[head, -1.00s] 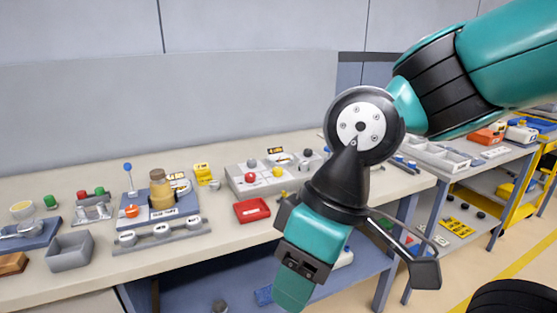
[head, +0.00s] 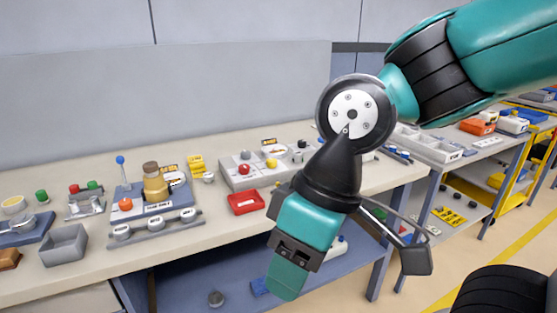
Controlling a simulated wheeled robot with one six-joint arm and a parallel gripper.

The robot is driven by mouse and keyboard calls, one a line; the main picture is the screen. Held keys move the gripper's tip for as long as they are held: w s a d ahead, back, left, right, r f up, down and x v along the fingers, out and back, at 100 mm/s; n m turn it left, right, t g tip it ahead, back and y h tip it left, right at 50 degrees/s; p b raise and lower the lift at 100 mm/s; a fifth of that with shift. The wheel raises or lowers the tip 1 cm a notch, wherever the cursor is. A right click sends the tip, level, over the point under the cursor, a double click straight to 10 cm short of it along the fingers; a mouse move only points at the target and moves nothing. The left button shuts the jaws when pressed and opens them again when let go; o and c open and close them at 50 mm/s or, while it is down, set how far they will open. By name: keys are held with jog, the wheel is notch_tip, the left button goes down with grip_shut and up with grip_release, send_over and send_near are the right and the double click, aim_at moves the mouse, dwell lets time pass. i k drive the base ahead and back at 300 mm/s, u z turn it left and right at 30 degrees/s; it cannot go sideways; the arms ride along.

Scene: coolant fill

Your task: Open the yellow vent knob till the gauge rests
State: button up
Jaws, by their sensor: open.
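A small yellow knob (head: 271,163) stands on a light grey panel (head: 232,185) on the bench, beside a red knob (head: 245,169) and a grey one (head: 245,154). A pale round face, possibly the gauge, lies behind the yellow knob on the panel; its needle is too small to read. My gripper (head: 288,274) hangs in front of the bench's front edge, pointing down, open and apart from the panel. It is nearer the camera than the knob, and my wrist covers part of the bench to the right of the panel.
A red tray (head: 246,203) sits in front of the panel. A blue-based stand with an amber bottle (head: 155,185) and a blue-balled lever (head: 120,160) is to the left. A grey bin (head: 64,246) is at far left.

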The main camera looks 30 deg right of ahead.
aim_at(272, 162)
jog(key=i, duration=1.3)
jog(key=z, duration=0.15)
